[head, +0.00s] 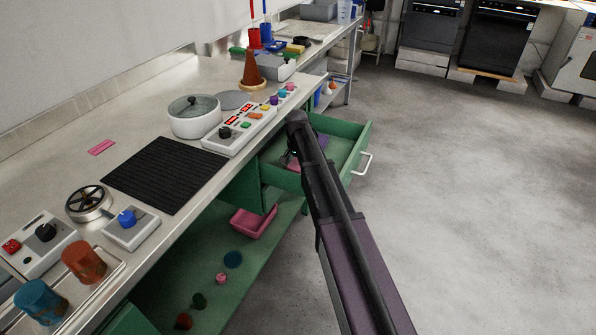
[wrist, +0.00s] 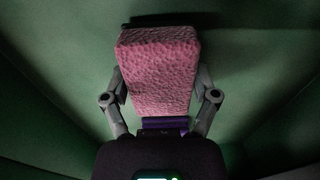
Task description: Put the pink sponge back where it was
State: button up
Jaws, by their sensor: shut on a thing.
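The pink sponge (wrist: 158,75) is a rough-textured block, held between the two fingers of my gripper (wrist: 160,92) in the wrist view. The fingers press on its left and right sides. Green surfaces surround it, and a dark shadow lies beyond its far end. In the head view my gripper (head: 292,158) is inside the open green drawer (head: 358,148) under the counter, mostly hidden behind my arm. A small pink patch of the sponge (head: 293,166) shows beside it. I cannot tell whether the sponge touches the drawer bottom.
A flat pink rectangle (head: 101,147) lies on the steel counter (head: 65,135), left of a black ribbed mat (head: 165,174). A white pot (head: 194,116) and control panel (head: 240,125) stand above the drawer. A pink bin (head: 253,222) sits on the lower green shelf. Floor at right is clear.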

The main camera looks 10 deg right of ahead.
aim_at(297, 164)
jog(key=shift+f, duration=0.45)
jog(key=o, duration=0.9)
jog(key=shift+c, duration=0.2)
jog(key=shift+r, duration=0.25)
notch_tip(297, 164, up, 12)
jog(key=p, duration=1.2)
jog(key=shift+s, duration=0.15)
jog(key=s+n, duration=0.7)
jog(key=s, duration=2.1)
jog(key=shift+s+d, duration=0.25)
jog(key=shift+d, duration=0.05)
